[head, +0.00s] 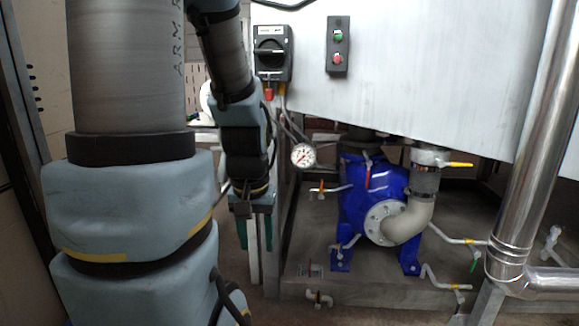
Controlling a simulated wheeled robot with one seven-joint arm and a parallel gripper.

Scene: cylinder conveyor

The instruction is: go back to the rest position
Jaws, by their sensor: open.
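My gripper (254,232) hangs pointing down at the end of my arm, left of the picture's middle. Its two teal fingers are apart, and I see nothing held between them. A pale upright post shows behind and below the fingers. The gripper is left of the blue pump (372,192) and apart from it. My thick grey-blue arm links cover much of the left side and hide what is behind them.
A grey panel (430,75) carries a black rotary switch (271,52) and a button box (338,45). A pressure gauge (303,155) is right of my arm. A shiny pipe (525,165) stands at the right. Several small valves surround the pump.

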